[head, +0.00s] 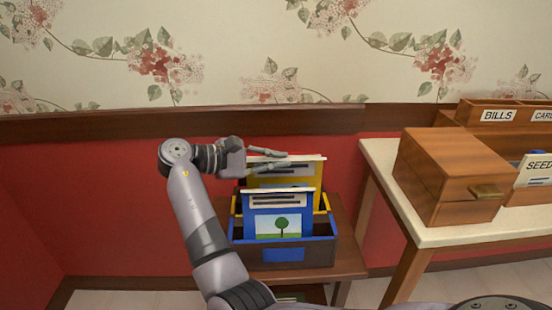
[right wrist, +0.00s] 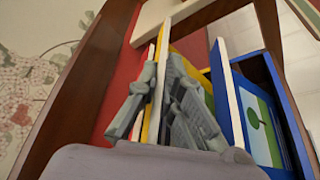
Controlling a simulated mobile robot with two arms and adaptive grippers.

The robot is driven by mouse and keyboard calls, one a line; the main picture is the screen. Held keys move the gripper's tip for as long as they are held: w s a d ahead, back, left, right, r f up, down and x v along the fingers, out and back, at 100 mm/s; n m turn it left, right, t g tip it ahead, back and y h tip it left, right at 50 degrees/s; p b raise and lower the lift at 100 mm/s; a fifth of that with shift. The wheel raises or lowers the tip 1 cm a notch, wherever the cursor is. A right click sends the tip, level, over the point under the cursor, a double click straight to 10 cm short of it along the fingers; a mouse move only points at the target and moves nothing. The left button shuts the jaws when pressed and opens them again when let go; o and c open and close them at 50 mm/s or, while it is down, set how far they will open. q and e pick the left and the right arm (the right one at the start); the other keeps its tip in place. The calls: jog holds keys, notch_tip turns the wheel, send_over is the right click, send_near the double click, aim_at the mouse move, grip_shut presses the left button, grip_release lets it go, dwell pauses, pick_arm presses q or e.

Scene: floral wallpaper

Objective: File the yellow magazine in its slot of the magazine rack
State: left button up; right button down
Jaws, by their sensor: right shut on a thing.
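The yellow magazine (head: 311,178) stands upright behind the blue magazine (head: 262,222) at the magazine rack (head: 322,252). My right gripper (head: 295,161) reaches in from the left and is shut on its white top edge. In the right wrist view the fingers (right wrist: 160,70) lie on both sides of the yellow magazine (right wrist: 176,48). The rack has a blue front slot holding the blue magazine and a yellow-edged slot behind it. The yellow magazine's lower part is hidden by the blue one, so I cannot tell how deep it sits. My left gripper is not in view.
The rack stands on a small brown table (head: 345,262) against the red wall. To its right, a cream-topped table (head: 385,165) carries a wooden drawer box (head: 445,180) and labelled wooden compartments (head: 490,116). The blue magazine stands close in front of the yellow one.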

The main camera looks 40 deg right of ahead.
jog(key=c, duration=1.7)
grip_release()
jog(key=shift+o, duration=0.2)
notch_tip(320, 180, up, 10)
